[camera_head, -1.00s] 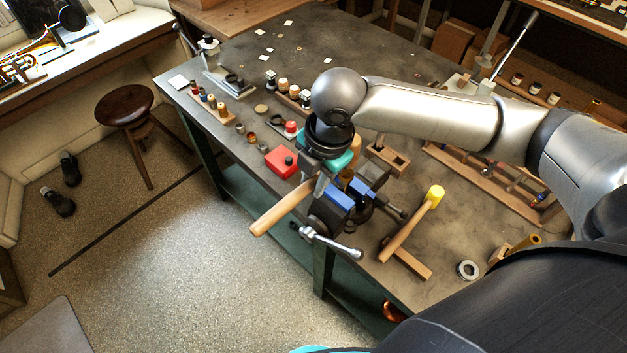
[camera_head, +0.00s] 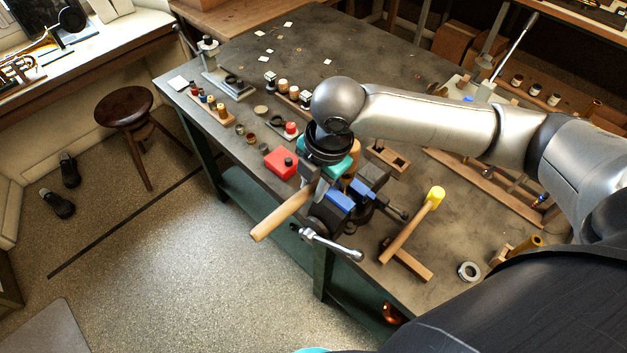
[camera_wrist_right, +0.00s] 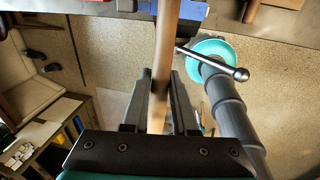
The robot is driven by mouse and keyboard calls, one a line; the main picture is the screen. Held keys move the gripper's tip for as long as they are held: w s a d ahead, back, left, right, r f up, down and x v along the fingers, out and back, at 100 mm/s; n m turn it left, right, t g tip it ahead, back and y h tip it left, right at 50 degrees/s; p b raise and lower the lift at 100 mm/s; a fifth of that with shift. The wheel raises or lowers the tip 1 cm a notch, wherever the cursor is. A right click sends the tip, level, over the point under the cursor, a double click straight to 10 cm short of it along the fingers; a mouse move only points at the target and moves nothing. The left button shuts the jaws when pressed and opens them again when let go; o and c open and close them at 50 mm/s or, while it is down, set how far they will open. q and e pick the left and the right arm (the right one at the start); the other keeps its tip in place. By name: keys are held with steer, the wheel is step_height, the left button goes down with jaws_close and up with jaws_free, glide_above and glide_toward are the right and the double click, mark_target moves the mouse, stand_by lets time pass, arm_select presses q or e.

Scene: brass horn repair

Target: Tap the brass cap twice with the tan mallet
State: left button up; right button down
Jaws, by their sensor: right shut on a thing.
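My right gripper (camera_head: 314,184) is shut on the wooden handle (camera_head: 280,214) of the tan mallet, over the front edge of the bench. The handle's free end points down and left, past the edge. In the right wrist view the handle (camera_wrist_right: 163,70) runs between the two fingers. A tan part (camera_head: 354,158), likely the mallet head, shows just behind my wrist, above the vise. The blue-jawed vise (camera_head: 338,199) is below and right of the gripper. I cannot make out the brass cap; my wrist covers the area over the vise. My left gripper is not in view.
A yellow-headed mallet (camera_head: 434,196) lies on a wooden rest to the right. A red box (camera_head: 281,162) stands left of the gripper. The vise's steel handle (camera_head: 335,244) juts out in front. A metal ring (camera_head: 468,271) lies at the right front.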

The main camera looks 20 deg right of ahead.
steer(key=shift+f+p, duration=0.45)
steer(key=shift+p, duration=0.1)
steer(key=shift+r, duration=0.7)
